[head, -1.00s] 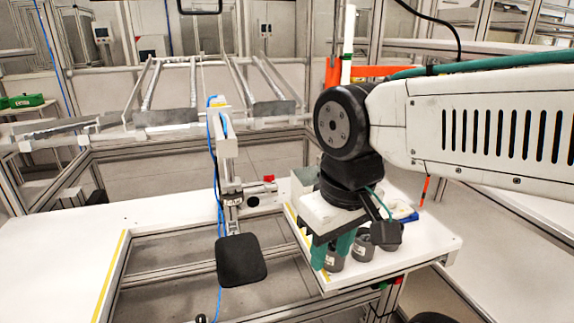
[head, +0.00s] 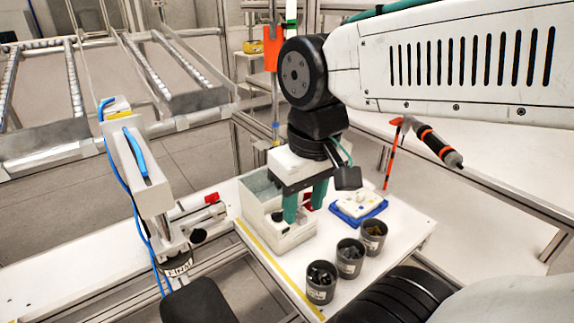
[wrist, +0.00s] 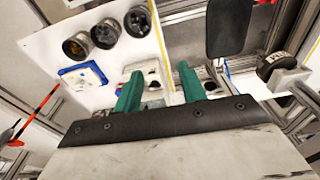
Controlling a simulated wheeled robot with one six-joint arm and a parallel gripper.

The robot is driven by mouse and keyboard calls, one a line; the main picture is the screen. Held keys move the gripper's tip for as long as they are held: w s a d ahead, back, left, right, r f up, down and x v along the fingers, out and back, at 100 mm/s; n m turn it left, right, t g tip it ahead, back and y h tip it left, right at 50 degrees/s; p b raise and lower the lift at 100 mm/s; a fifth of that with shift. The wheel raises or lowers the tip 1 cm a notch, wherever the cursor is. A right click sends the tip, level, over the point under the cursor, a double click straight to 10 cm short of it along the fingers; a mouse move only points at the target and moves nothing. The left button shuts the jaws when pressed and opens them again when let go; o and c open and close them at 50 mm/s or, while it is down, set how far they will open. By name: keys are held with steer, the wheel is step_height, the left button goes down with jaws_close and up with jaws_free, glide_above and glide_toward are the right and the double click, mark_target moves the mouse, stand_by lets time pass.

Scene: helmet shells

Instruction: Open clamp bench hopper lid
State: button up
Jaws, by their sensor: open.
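A pale box-shaped unit (head: 290,238) with a grey-green open-looking compartment (head: 262,190) and a red part stands on the white clamp bench (head: 395,240). I take it for the hopper, but I cannot make out a separate lid or tell whether it is open. My gripper (head: 305,213) points down at this unit, its two teal fingers spread apart and nothing visible between them. In the wrist view my gripper (wrist: 159,69) is over the pale unit, whose surface is partly hidden by the fingers. Whether the fingers touch it cannot be told.
Three dark cups (head: 350,257) of small parts stand at the bench's front. A blue tray (head: 358,207) with a white piece is at its right. The clamp post (head: 140,170) with a blue hose and a black pad (head: 198,302) is to the left.

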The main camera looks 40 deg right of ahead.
steer(key=w+d+m, duration=0.1)
steer(key=w+d, duration=0.2)
steer(key=w, duration=0.3)
steer(key=w+d+f+m, duration=0.1)
steer(key=w+d, duration=0.2)
steer(key=w, duration=0.4)
steer(key=w+d+m+g, duration=0.1)
steer(key=w+d+m, duration=0.1)
steer(key=w, duration=0.4)
steer(key=shift+w+d+f, duration=0.35)
steer(key=shift+d, duration=0.2)
steer(key=shift+w+d+f, duration=0.2)
steer(key=shift+f, duration=0.4)
step_height(320, 180, down, 7)
steer(key=shift+r, duration=0.1)
jaws_close()
